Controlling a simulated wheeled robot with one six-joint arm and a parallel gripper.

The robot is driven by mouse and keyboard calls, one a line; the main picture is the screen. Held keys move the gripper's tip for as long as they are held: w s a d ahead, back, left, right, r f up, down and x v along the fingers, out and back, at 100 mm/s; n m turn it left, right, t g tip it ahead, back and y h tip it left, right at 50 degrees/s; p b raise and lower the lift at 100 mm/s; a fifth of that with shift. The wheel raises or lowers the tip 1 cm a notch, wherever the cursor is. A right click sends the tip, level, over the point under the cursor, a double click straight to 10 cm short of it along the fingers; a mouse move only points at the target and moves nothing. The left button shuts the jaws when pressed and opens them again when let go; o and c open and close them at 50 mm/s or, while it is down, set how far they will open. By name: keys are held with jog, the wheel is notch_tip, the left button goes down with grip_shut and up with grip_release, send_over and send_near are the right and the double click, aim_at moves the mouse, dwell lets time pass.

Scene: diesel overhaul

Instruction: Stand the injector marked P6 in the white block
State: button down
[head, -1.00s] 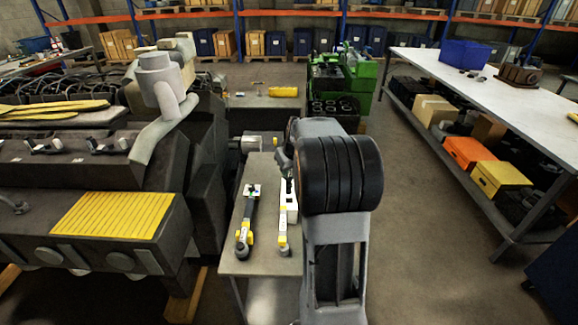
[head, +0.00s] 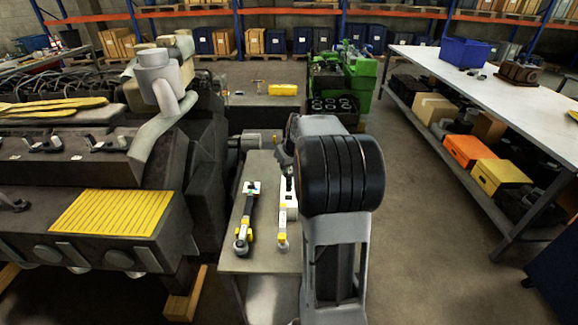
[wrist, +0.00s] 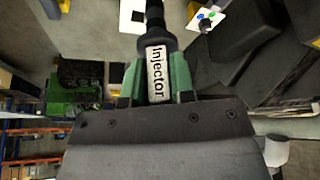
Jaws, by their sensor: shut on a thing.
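My gripper (wrist: 153,85) has green fingers shut on a dark injector (wrist: 156,42) with a white label reading "Injector". The rest of its marking is not visible, so I cannot read P6. In the head view my gripper (head: 287,165) shows only partly beside my arm, over the small table. A white block (wrist: 131,18) with a dark spot is at the top of the wrist view, beside the injector's far end. In the head view a white piece (head: 291,198) shows under my gripper, partly hidden by my arm. I cannot tell whether the injector touches it.
A large dark engine (head: 200,150) stands close on the left. A long white workbench (head: 480,85) is on the right, with open floor (head: 430,230) between.

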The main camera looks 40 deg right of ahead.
aim_at(290, 186)
dwell(0.4)
jog(key=shift+f+b, duration=4.35)
jog(key=shift+f, duration=0.75)
jog(key=c, duration=0.9)
grip_release()
jog(key=v, duration=1.4)
jog(key=shift+s+f, duration=0.1)
